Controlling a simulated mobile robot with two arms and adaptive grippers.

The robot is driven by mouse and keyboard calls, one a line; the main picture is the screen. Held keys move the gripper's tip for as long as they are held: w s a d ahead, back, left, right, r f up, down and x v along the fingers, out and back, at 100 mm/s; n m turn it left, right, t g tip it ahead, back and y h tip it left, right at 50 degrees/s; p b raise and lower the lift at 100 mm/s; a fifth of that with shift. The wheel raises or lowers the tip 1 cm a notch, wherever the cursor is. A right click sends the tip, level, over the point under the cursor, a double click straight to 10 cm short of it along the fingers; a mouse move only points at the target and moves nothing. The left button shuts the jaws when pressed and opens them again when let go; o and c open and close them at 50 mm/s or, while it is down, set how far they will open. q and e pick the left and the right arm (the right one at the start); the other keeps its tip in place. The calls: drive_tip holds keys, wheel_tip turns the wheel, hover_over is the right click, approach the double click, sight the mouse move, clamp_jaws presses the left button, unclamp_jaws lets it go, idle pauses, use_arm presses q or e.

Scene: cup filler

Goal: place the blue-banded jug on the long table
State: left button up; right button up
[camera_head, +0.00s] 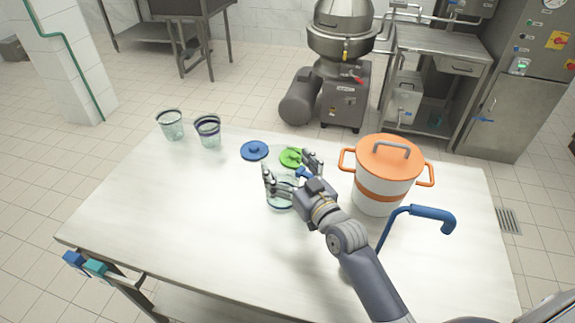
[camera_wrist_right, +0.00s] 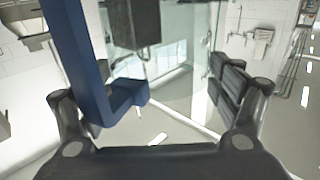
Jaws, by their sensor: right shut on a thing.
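My right gripper (camera_head: 292,172) is in the middle of the long table (camera_head: 170,225). Its fingers are closed around a clear jug (camera_head: 281,201) with a bluish band near its top, which I take to be the blue-banded jug. The jug looks upright, and my fingers and wrist hide part of it. I cannot tell whether its base touches the table. In the right wrist view, clear walls lie between the fingers, and a blue bar (camera_wrist_right: 78,60), perhaps the jug's handle, crosses at left. My left gripper is not in view.
Two clear jugs, one with a teal rim (camera_head: 171,125) and one dark-banded (camera_head: 208,131), stand at the back left. A blue lid (camera_head: 254,150) and green lid (camera_head: 290,156) lie behind the held jug. An orange-lidded pot (camera_head: 376,190) and a bent blue handle (camera_head: 430,214) stand right. The table's left front is clear.

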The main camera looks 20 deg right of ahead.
drive_tip(key=shift+f, duration=0.15)
drive_tip(key=o, duration=1.3)
drive_tip(key=shift+s+r, duration=0.1)
drive_tip(key=shift+r, duration=0.1)
drive_tip(key=s+d+b, duration=0.2)
drive_tip(key=s, duration=0.9)
drive_tip(key=shift+s, duration=0.35)
drive_tip(key=shift+d, duration=0.1)
